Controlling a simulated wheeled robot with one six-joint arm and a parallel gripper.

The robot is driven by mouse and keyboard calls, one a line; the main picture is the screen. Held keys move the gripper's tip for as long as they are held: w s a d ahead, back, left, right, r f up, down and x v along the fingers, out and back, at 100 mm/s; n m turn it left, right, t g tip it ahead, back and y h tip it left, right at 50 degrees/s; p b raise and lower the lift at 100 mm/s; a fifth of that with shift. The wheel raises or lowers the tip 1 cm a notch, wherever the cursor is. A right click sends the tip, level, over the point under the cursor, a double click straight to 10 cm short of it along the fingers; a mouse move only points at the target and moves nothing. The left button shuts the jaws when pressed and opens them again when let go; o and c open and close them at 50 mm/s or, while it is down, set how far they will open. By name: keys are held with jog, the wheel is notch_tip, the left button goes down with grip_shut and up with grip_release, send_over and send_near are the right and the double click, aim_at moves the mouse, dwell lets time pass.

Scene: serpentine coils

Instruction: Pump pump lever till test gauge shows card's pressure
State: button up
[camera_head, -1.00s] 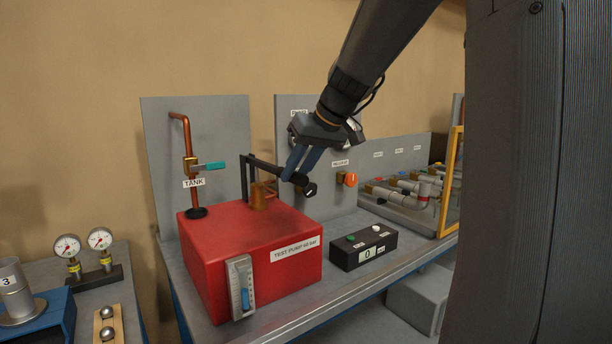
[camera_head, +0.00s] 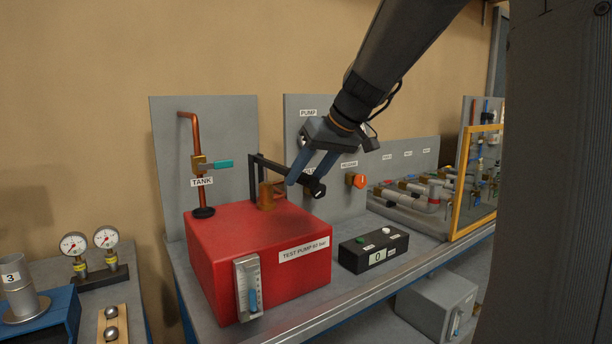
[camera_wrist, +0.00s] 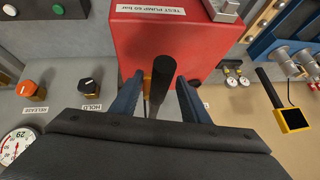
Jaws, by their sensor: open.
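The pump lever (camera_head: 270,165) is a black bar above the red test pump box (camera_head: 230,242), with a dark grip (camera_head: 319,191) at its right end. My gripper (camera_head: 303,181) is open at that end. In the wrist view the lever's dark handle (camera_wrist: 161,72) lies between the two blue fingers of my gripper (camera_wrist: 160,82), with a gap on each side. A round gauge (camera_wrist: 17,147) with a white dial is partly cut off at the lower left of the wrist view; I cannot tell its reading. I cannot make out the card.
An orange release knob (camera_head: 360,181) and a black box showing 0 (camera_head: 377,257) stand right of the pump. The hold knob (camera_wrist: 91,88) is left of my fingers in the wrist view. A teal-handled tank valve (camera_head: 216,164) and two small gauges (camera_head: 106,237) are at left.

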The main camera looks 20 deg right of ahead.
jog(key=b+v, duration=0.1)
jog(key=v, duration=0.7)
jog(key=shift+f, duration=0.1)
dwell(1.0)
